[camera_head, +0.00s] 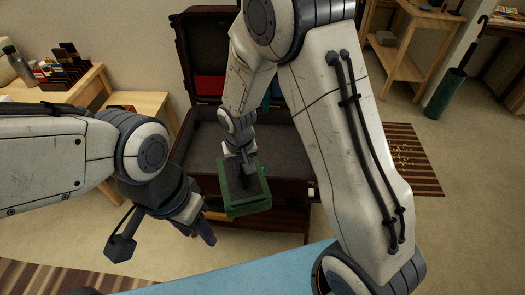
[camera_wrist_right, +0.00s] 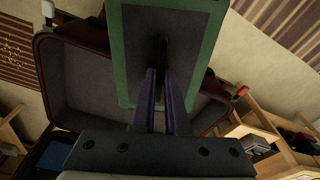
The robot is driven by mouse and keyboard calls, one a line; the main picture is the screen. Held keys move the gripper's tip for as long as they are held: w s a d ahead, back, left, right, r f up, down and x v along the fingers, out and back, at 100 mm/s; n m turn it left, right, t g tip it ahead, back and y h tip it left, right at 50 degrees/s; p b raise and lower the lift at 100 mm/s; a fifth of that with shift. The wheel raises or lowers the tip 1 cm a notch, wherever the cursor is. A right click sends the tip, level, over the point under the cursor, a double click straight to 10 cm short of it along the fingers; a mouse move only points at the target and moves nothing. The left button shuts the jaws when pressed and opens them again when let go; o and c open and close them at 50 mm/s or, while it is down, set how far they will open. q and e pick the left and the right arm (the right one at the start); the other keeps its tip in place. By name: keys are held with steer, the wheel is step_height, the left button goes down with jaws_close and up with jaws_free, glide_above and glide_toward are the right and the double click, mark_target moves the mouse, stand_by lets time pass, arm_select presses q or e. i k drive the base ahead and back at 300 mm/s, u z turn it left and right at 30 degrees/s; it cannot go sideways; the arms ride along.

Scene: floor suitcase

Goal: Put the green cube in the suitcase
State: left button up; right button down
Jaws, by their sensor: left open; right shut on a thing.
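The green cube (camera_head: 245,190) is held by my right gripper (camera_head: 246,178) over the front part of the open suitcase (camera_head: 287,150). In the right wrist view, the fingers of the right gripper (camera_wrist_right: 163,95) are shut on the green cube (camera_wrist_right: 117,60), which shows a green border and a dark middle. The suitcase (camera_wrist_right: 85,70) lies behind and below it, with its grey inside showing. The suitcase lid stands up at the back, partly hidden by my right arm. My left gripper (camera_head: 205,228) is open and empty, left of and in front of the suitcase.
A wooden desk (camera_head: 85,90) with a bottle (camera_head: 18,65) and a dark organiser stands at the left. A striped rug (camera_head: 408,160) and an umbrella in a green stand (camera_head: 445,95) are at the right. A blue surface (camera_head: 230,275) is in front.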

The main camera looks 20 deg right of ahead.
mark_target(219, 149)
steer(key=i, duration=0.95)
steer(key=z, duration=0.05)
